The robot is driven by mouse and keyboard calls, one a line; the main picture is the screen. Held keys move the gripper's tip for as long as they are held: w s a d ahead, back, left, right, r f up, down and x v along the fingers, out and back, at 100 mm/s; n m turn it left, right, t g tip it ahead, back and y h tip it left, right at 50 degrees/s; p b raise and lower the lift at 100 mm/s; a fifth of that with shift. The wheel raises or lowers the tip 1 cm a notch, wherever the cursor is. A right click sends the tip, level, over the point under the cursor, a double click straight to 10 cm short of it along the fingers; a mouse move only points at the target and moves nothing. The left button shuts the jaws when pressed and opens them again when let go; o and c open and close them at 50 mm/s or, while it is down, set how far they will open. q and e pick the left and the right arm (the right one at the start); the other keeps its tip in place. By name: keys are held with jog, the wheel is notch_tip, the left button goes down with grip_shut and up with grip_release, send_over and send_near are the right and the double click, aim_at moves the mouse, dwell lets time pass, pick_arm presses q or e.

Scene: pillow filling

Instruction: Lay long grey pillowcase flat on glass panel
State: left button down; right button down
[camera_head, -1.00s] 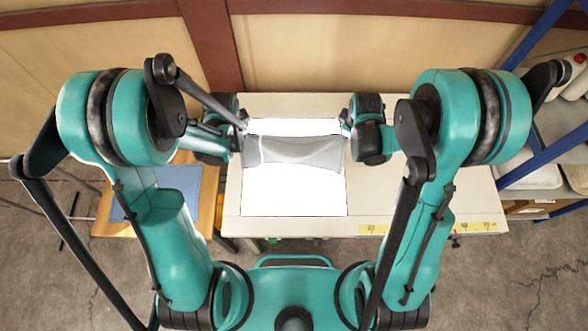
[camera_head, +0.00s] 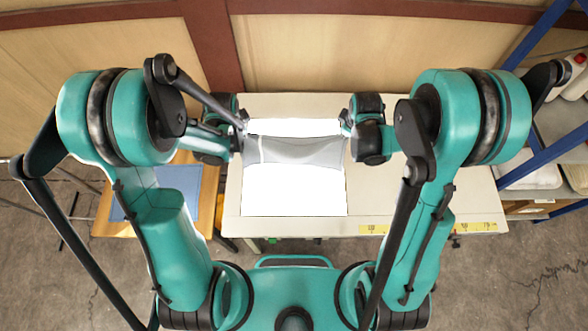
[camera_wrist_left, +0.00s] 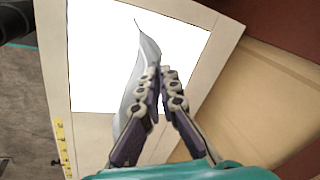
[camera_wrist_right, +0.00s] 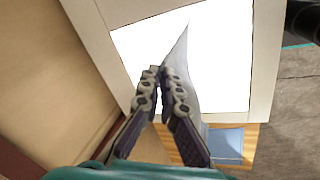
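The long grey pillowcase (camera_head: 292,151) is stretched between my two grippers over the bright white glass panel (camera_head: 294,192). In both wrist views the cloth is seen nearly edge-on. How high it hangs above the panel is hard to tell.
The pale table (camera_head: 420,200) has free room right of the panel. A yellow ruler strip (camera_head: 372,229) lies along its front edge. A blue sheet (camera_head: 180,190) lies on a wooden stand at the left. A blue-framed shelf (camera_head: 550,110) stands at the right.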

dwell(0.7)
